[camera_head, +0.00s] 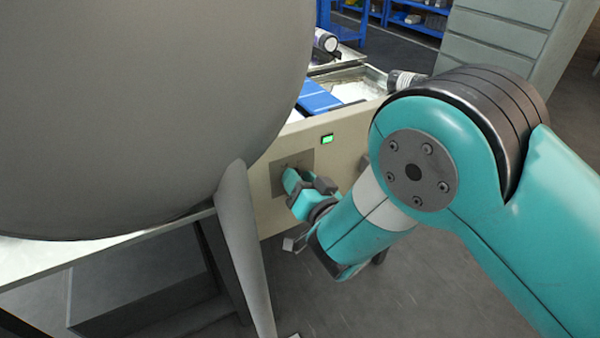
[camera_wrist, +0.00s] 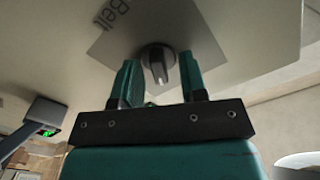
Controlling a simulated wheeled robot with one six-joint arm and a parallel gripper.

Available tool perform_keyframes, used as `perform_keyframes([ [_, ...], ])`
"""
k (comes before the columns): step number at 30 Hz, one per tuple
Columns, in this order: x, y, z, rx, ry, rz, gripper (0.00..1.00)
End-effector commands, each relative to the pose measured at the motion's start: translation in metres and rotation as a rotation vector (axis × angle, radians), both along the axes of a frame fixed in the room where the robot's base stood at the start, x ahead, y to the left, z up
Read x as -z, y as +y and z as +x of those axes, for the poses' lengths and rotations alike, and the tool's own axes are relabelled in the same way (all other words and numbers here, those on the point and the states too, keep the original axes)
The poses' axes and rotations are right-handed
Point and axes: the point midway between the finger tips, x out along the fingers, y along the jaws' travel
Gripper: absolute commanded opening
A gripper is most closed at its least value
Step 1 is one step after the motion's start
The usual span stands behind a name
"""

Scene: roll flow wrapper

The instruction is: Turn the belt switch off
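The belt switch (camera_wrist: 157,62) is a dark rotary knob on a grey plate marked "Belt" in the wrist view. My gripper (camera_wrist: 160,75) is open, with one teal finger on each side of the knob and a gap visible on both sides. In the head view my gripper (camera_head: 290,180) is at the grey switch plate (camera_head: 278,181) on the machine's beige front panel. The knob is hidden there behind the gripper.
A lit green indicator (camera_head: 327,139) sits on the panel to the upper right of the plate. A large grey rounded body (camera_head: 150,100) fills the left of the head view. A blue belt (camera_head: 318,97) lies on the machine top. Open floor is below the panel.

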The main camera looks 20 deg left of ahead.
Motion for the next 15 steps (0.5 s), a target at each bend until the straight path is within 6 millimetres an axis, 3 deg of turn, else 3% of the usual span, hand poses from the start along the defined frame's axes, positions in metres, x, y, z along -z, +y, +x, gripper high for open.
perform_keyframes([
  [6, 0.0007, 0.0, 0.0, 0.0, 0.0, 0.0, 0.39],
  [10, 0.0006, -0.0001, 0.0, 0.001, 0.0, -0.001, 0.11],
  [15, 0.0007, -0.0003, 0.0, 0.0, -0.003, -0.004, 0.11],
])
